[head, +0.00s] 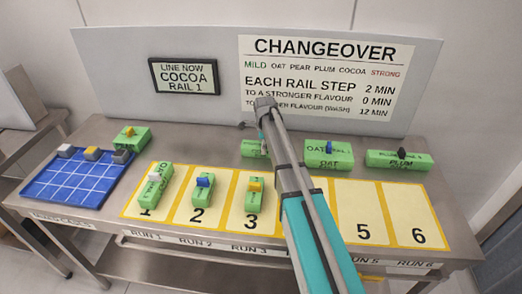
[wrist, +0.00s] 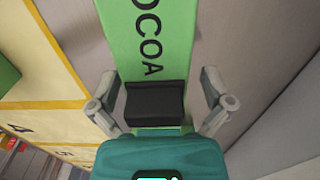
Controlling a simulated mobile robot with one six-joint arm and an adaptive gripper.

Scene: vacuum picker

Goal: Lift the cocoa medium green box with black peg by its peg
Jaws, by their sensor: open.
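The cocoa box (wrist: 137,35) is green with black COCOA lettering and fills the upper middle of the wrist view. Its black peg (wrist: 155,103) stands between the two fingers of my gripper (wrist: 160,108). The fingers are open, one on each side of the peg, with a gap showing on both sides. In the head view a green box (head: 253,148) at the back of the table, beside my arm's end, appears to be this one. My arm hides part of it, and its peg does not show there.
An oat box (head: 328,161) with a blue peg and a plum box (head: 398,162) with a black peg stand to the right. Boxes with pegs sit on yellow slots 1, 2 and 3. Slots 5 and 6 (head: 415,205) are clear. A blue tray (head: 75,182) holds small cubes at left.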

